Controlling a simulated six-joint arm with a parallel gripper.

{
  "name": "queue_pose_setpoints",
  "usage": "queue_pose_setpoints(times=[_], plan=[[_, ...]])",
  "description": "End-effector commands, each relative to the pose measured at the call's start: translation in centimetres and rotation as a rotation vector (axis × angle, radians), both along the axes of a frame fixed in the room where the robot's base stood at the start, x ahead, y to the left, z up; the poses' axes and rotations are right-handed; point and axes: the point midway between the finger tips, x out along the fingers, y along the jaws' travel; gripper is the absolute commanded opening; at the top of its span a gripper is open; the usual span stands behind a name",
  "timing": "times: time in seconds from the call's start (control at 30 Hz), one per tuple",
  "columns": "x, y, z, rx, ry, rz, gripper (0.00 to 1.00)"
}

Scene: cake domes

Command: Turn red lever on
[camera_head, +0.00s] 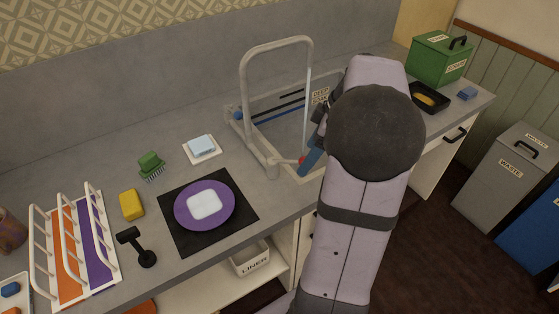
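The faucet's looped spout rises over the sink (262,112). My gripper (308,160) is just right of the red tip, with a blue finger slanting down beside it. I cannot tell whether it touches the lever. My large arm link hides most of the gripper and the right part of the sink, so its opening cannot be made out.
On the counter (185,160), a purple plate (181,207) with a white block lies on a black mat (245,211). A black-handled tool (139,247), yellow sponge (131,204), green brush (150,165), soap dish (214,152) and rack (72,250) stand left. A green bin (437,60) stands far right.

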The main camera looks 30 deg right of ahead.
Motion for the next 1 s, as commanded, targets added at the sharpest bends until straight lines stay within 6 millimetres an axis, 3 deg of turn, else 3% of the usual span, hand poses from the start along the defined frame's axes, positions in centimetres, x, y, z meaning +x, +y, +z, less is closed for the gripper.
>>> queue_pose_setpoints(times=[0.03,0.4,1.0], plan=[[-0.2,-0.2,1.0,-0.001,-0.001,-0.002,0.70],[-1.1,-1.0,4.3,-0.001,-0.001,-0.002,0.70],[-1.5,-0.6,4.2,0.001,0.019,-0.002,0.70]])
